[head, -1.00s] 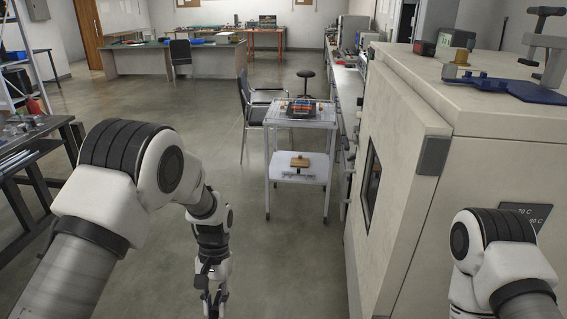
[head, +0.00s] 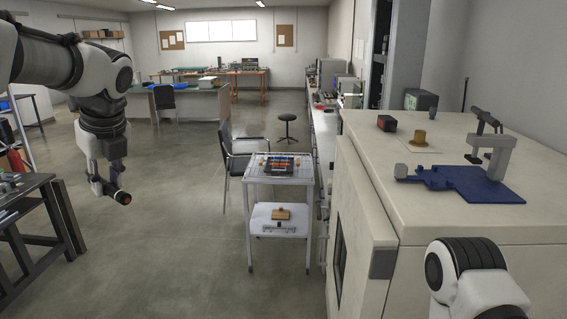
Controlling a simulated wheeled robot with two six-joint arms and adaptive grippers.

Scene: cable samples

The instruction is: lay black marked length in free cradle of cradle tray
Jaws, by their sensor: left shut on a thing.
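My left gripper (head: 108,188) hangs at the left, above the floor, with its fingers pointing down. It is shut on a short dark piece (head: 122,198) with a reddish end, which looks like the black marked length. The fingers hide part of it. The cradle tray (head: 266,171) appears to be the dark tray on top of the white trolley, with orange, red and blue lengths on it. It is too small to tell which cradle is free. My left gripper is well to the left of the tray, apart from it. My right gripper is out of view; only part of that arm shows at the lower right.
The white trolley (head: 250,205) stands ahead, with a wooden block (head: 281,214) on its lower shelf. A chair (head: 233,160) stands close on its left. A large beige cabinet (head: 400,220) fills the right side. A dark workbench (head: 62,215) stands at left. The floor between is clear.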

